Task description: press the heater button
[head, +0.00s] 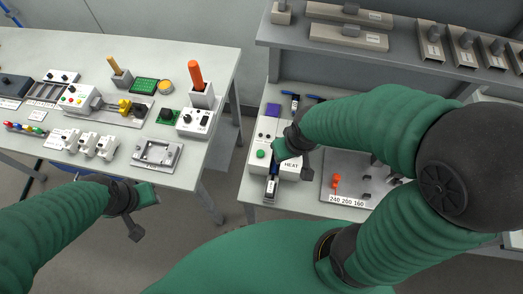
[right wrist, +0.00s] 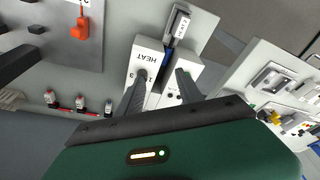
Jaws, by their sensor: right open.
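The heater is a white box (head: 266,138) marked HEAT on the right-hand bench in the head view. It also shows in the right wrist view (right wrist: 148,56), with the HEAT label upside down. A round green button (head: 261,154) sits on its top at the left; in the right wrist view I cannot make it out. My right gripper (head: 291,160) is open and empty over the box, its two dark fingers spread above it; whether they touch it I cannot tell. My left gripper (head: 146,213) is open and empty in front of the left bench, away from the heater.
A dark slotted part with blue (head: 272,187) is at the box's front. A grey plate (head: 335,189) with an orange piece and 240 200 160 label lies right of it. A purple block (head: 273,109) is behind. The left bench (head: 222,70) holds several devices; a gap separates the benches.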

